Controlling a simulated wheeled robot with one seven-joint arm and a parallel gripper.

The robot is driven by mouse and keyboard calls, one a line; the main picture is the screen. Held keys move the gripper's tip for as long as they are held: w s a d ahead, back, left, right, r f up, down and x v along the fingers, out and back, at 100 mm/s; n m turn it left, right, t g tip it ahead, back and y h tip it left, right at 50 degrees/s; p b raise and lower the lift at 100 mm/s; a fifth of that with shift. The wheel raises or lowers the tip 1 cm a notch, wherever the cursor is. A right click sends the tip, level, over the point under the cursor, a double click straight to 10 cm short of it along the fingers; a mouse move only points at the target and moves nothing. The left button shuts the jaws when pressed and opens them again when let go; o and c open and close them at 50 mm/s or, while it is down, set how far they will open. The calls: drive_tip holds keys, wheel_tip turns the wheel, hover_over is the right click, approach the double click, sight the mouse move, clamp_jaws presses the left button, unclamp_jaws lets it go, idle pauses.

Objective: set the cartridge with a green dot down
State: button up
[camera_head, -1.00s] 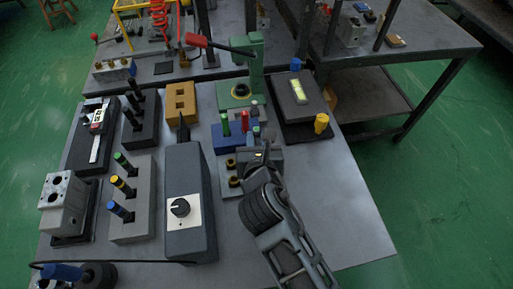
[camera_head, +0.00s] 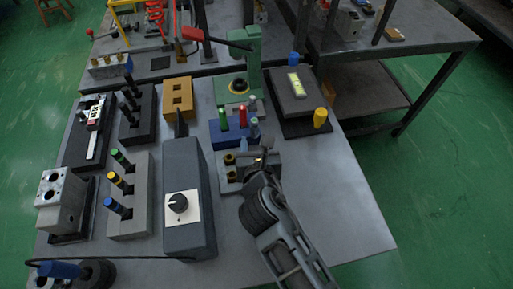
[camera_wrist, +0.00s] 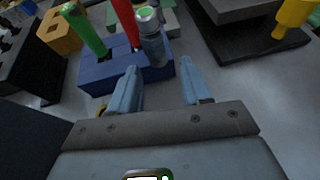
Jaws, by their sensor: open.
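The cartridge with a green dot (camera_wrist: 152,38) is a grey cylinder standing upright at the right end of the blue block (camera_wrist: 92,78), beside a red pin (camera_wrist: 127,20) and a green pin (camera_wrist: 84,30). The cartridge (camera_head: 254,127) also shows small in the head view, on the blue block (camera_head: 220,140). My gripper (camera_wrist: 160,66) is open, with its two pale blue fingers apart and nothing between them. It is just on the near side of the cartridge, clear of it. The head view shows my gripper (camera_head: 254,146) from behind; the cartridge's lower end is hidden in the block.
A grey fixture with dark-yellow rings (camera_head: 231,172) lies near my gripper. A grey box with a knob (camera_head: 185,170) stands left. A dark plate (camera_head: 300,95) and a yellow knob (camera_head: 320,118) are right. A green press (camera_head: 250,70) stands behind. The table's right front is clear.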

drive_tip(key=v, duration=1.2)
drive_tip(key=shift+d+f, duration=0.1)
